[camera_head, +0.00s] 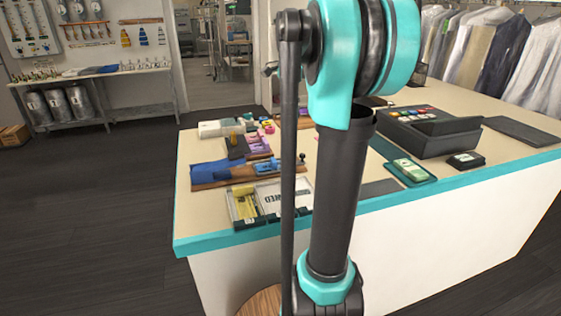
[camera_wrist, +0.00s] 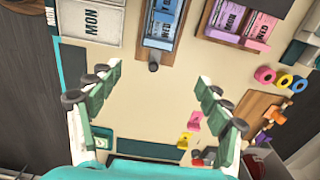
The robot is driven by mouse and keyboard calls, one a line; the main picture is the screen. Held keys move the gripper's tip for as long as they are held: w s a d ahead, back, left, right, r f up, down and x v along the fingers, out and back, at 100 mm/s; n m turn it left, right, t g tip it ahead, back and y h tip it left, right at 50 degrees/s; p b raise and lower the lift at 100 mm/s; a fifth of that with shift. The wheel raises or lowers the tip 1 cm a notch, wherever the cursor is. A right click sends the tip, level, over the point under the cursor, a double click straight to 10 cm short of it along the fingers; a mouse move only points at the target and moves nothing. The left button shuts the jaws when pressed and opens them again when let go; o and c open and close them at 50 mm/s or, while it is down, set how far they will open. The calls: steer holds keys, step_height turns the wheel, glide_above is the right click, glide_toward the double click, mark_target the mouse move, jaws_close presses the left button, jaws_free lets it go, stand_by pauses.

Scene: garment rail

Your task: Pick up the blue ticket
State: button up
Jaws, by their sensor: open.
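In the head view the ticket (camera_head: 266,165) shows small on the counter, beside a wooden strip. My gripper (camera_wrist: 160,90) is open and empty in the wrist view, its two green-padded fingers spread wide over bare counter. The blue ticket lies beyond the fingertips, between their lines and apart from them. In the head view my arm blocks part of the counter and the gripper cannot be made out.
A white MON tray (camera_wrist: 92,18) is left of the holder; purple tickets (camera_wrist: 228,16) are right. A dark knob (camera_wrist: 153,67) stands at the holder's near end. Coloured rings (camera_wrist: 282,79) and small tags (camera_wrist: 188,130) lie to the right. A dark box (camera_head: 430,132) occupies the counter's right side.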

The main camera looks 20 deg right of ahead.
glide_above(288, 158)
steer(key=f, duration=1)
steer(key=shift+w+d, duration=0.1)
steer(key=shift+w, duration=0.2)
steer(key=shift+s+f, duration=0.2)
steer(key=shift+f, duration=2.6)
steer(key=shift+c, duration=0.5)
steer(key=c, duration=0.8)
